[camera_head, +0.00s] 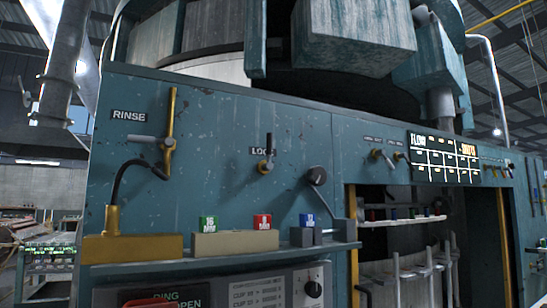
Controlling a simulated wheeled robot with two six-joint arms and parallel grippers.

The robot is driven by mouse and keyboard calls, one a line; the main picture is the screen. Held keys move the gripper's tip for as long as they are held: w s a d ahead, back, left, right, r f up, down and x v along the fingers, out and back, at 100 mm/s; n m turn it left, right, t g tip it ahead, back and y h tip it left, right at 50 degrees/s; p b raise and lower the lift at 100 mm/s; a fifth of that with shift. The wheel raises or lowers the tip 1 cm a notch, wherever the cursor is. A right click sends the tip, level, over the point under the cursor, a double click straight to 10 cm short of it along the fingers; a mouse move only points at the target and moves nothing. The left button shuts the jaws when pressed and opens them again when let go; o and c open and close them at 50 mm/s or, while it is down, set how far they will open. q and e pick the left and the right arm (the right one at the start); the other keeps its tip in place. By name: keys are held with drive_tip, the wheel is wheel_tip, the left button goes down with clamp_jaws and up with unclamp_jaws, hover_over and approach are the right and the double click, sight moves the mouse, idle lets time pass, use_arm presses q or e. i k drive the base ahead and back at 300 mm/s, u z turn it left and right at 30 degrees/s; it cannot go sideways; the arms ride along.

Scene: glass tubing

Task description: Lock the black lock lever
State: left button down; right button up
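A label reading "LOC", its end covered, sits on the teal machine panel (215,120). I cannot tell from this view which of the two is the black lock lever. Neither of my grippers shows, so nothing is seen touching either lever.
A RINSE label (129,115) and brass valve (168,145) with a black hose are at left. A lit display (445,156) and an open bay are at right.

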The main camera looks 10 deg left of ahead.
sight(268, 166)
drive_tip(key=z, duration=0.6)
drive_tip(key=k, duration=0.65)
drive_tip(key=z, duration=0.55)
drive_tip(key=i, duration=1.05)
drive_tip(key=u, duration=0.7)
